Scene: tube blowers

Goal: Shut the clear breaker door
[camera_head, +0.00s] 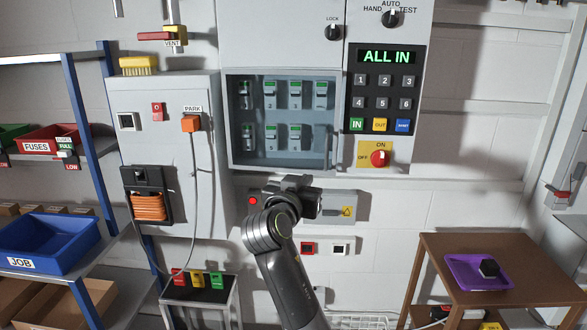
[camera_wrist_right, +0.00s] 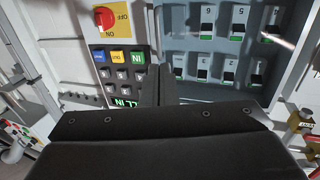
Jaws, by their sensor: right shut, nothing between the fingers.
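The breaker compartment (camera_head: 230,120) is a grey-framed recess in the wall cabinet, with two rows of breakers (camera_head: 295,95) inside. The clear door is hard to make out. A thin upright strip (camera_head: 335,125) at the compartment's right side may be its edge, but I cannot tell its angle. My right gripper (camera_head: 316,204) is shut and empty, just below the compartment in the head view. In the right wrist view its dark fingers (camera_wrist_right: 155,85) point toward the border between the keypad and the breakers (camera_wrist_right: 235,35). My left gripper is not in view.
Right of the compartment are the keypad (camera_head: 383,90) and a red rotary switch (camera_head: 378,158). A grey box (camera_head: 342,206) with a warning label sits behind my gripper. The PARK cabinet (camera_head: 175,170) with its hanging cable stands left. A wooden table (camera_head: 450,255) holds a purple tray (camera_head: 462,275).

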